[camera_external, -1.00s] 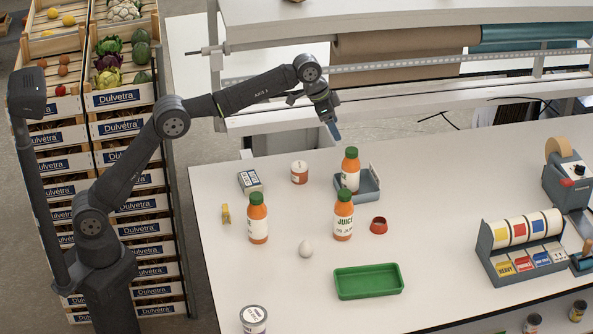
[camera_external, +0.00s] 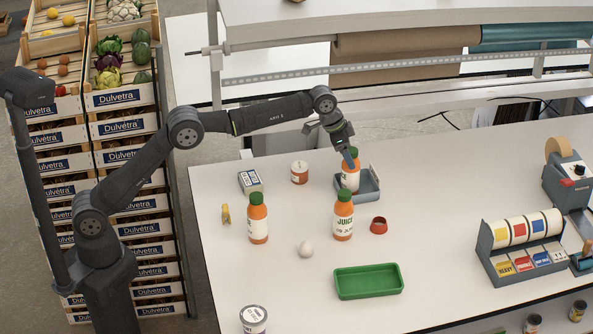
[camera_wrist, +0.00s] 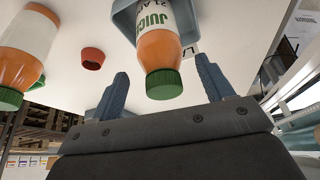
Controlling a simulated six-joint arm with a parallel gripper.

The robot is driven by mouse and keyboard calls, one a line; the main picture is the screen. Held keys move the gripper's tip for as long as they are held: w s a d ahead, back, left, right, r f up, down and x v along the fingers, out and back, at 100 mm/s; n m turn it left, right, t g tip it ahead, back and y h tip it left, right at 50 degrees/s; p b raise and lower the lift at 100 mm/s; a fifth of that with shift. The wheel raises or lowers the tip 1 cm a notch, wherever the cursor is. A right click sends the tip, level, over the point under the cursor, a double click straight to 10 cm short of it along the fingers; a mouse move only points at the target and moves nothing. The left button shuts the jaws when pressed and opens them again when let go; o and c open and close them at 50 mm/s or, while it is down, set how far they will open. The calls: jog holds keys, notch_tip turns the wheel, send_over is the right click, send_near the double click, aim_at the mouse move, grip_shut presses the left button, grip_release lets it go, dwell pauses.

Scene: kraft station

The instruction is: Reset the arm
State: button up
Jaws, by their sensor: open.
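My gripper (camera_external: 350,160) is at the end of my raised arm, over the back of the white table (camera_external: 440,200). It is open, and nothing is held between its fingers. In the wrist view its two blue fingers (camera_wrist: 162,90) stand apart, with the green cap of a juice bottle (camera_wrist: 163,84) beyond and between them. That bottle (camera_external: 350,178) stands upright in a grey-blue tray (camera_external: 371,190), just below the gripper; part of its top is hidden by the fingers.
Two more juice bottles (camera_external: 343,218) (camera_external: 258,222) stand nearer the front. A red ring-shaped cup (camera_external: 379,226), a white egg (camera_external: 305,249), a green tray (camera_external: 368,282), a jar (camera_external: 299,172) and a grey box (camera_external: 250,181) are around them. A label rack (camera_external: 520,248) stands at right.

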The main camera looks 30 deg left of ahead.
jog(key=shift+r, duration=0.55)
jog(key=shift+f, duration=0.1)
